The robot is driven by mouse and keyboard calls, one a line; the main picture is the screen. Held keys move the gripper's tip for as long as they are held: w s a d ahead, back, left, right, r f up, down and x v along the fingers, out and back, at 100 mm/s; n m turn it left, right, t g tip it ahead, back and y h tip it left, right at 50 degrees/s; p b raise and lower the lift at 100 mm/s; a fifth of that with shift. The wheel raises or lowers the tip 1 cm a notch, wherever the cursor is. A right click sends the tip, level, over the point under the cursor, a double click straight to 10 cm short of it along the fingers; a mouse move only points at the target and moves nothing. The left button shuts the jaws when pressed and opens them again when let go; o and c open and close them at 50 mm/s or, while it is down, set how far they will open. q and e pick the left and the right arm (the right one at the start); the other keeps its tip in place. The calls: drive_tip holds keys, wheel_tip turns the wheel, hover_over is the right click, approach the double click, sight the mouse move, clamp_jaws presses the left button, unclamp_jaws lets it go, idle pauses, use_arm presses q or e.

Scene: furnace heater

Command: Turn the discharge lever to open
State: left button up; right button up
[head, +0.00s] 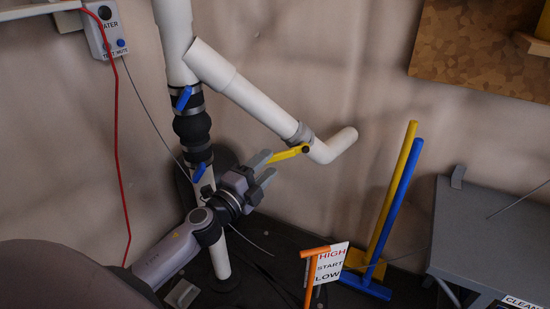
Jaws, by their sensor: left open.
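A yellow lever (288,154) sits on a grey collar (302,137) near the lower end of the slanting white pipe (250,99). It points left and slightly down from its dark pivot. My left gripper (268,167) reaches up from the lower left with its jaws open. Its fingertips are at the lever's free left end, the upper finger overlapping that end in the picture. I cannot tell whether they touch. Nothing is held. No label on the lever can be read. My right gripper is out of view.
A vertical white pipe (172,30) with black couplings and blue handles (184,97) stands left of the lever. An orange handle (315,251) and a HIGH/START/LOW sign (330,263) are below. Yellow and blue poles (395,210) lean right, beside a grey cabinet (490,220).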

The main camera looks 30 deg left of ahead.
sight(273, 160)
use_arm(q)
drive_tip(key=shift+w+d+r, duration=0.1)
drive_tip(key=shift+w+r, duration=0.05)
drive_tip(key=shift+w, duration=0.85)
drive_tip(key=shift+w+d+r, duration=0.1)
drive_tip(key=shift+w, duration=0.9)
clamp_jaws()
